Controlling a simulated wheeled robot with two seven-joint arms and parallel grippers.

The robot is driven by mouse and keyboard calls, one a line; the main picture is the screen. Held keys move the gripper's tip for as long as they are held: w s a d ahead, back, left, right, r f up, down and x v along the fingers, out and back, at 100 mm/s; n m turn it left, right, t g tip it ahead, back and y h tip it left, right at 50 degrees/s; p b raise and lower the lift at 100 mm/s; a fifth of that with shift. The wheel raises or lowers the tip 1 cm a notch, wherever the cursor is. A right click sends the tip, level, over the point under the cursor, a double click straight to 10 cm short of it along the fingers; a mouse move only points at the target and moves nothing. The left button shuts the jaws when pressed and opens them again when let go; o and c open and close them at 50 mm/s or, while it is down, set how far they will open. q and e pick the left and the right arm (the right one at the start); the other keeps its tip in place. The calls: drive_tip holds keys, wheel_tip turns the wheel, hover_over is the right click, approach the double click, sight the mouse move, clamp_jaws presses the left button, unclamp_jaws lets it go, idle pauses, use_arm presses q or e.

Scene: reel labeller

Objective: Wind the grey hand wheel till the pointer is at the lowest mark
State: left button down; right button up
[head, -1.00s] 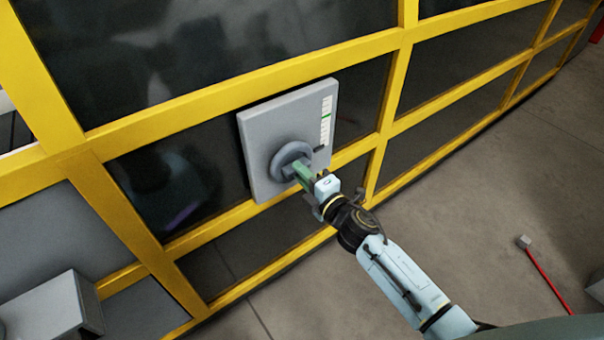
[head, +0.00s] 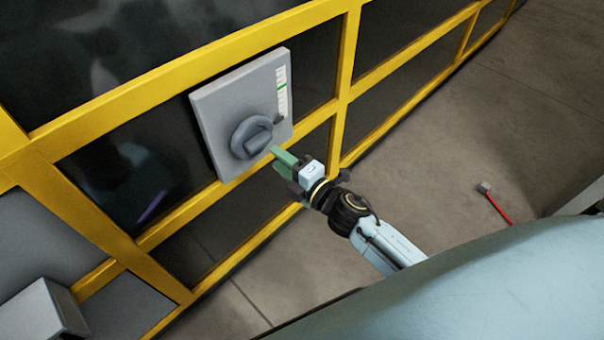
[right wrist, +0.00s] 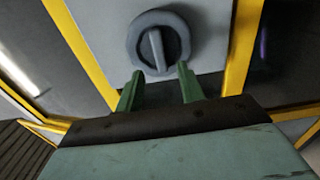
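The grey hand wheel (head: 252,137), a round ring with a raised bar across its middle, sits on a grey panel (head: 215,105). It also shows in the right wrist view (right wrist: 158,41), where its bar stands nearly upright. A white scale (head: 282,95) with a green mark runs up the panel's right side. The small dark pointer (head: 278,119) is at the scale's bottom end. My right gripper (head: 279,160) is open and empty, just off the wheel at its lower right. In the right wrist view its green fingers (right wrist: 160,86) are apart below the wheel. My left gripper is out of view.
The panel is mounted on a yellow frame (head: 345,60) with dark panes. A grey box (head: 40,308) stands out at the lower left. The floor at right is mostly clear, with a red stick with a grey end (head: 497,205) on it.

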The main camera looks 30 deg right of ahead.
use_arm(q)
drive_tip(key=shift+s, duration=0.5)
use_arm(e)
drive_tip(key=v, duration=0.7)
drive_tip(key=shift+s, duration=0.2)
